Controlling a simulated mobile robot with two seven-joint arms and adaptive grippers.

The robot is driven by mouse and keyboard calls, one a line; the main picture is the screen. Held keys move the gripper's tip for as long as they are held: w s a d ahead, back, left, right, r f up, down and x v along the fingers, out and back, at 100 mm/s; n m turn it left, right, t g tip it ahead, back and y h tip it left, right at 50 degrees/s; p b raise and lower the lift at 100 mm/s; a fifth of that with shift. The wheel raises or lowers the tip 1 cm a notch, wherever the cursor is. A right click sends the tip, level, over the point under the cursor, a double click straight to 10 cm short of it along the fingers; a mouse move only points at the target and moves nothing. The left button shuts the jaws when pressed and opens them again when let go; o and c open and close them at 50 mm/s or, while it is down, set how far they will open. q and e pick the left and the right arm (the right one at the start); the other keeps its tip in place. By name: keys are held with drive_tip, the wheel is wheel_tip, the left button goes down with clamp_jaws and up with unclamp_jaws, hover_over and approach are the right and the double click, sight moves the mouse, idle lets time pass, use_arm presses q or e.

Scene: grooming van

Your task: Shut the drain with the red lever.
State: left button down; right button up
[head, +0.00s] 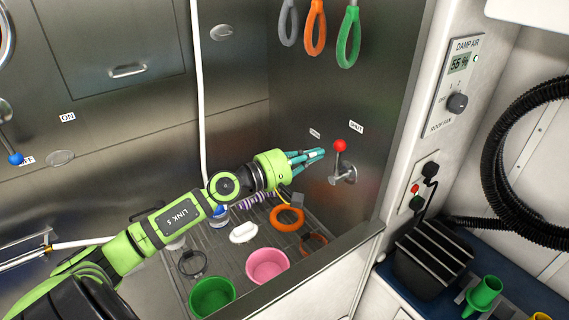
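The red-knobbed lever (339,147) stands out from the steel wall on a metal mount (345,176), with its knob pointing up. A label reading SHUT (356,127) is up and right of the knob. A second label (314,133), too small to read surely, is up and left of it. The knob sits between the two labels. My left gripper (321,154) is just left of the lever, its teal fingers drawn together at the tips and holding nothing visible. It looks apart from the lever by a small gap. The drain itself cannot be made out. My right gripper is not in view.
Below the arm, the tub floor holds a green bowl (212,296), a pink bowl (267,265), an orange ring (287,217) and a white brush-like item (243,232). Coloured loops (315,28) hang above the lever. A blue-knobbed lever (15,158) is far left.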

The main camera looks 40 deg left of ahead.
use_arm(q)
drive_tip(key=v, duration=0.9)
drive_tip(key=shift+a+r, duration=0.1)
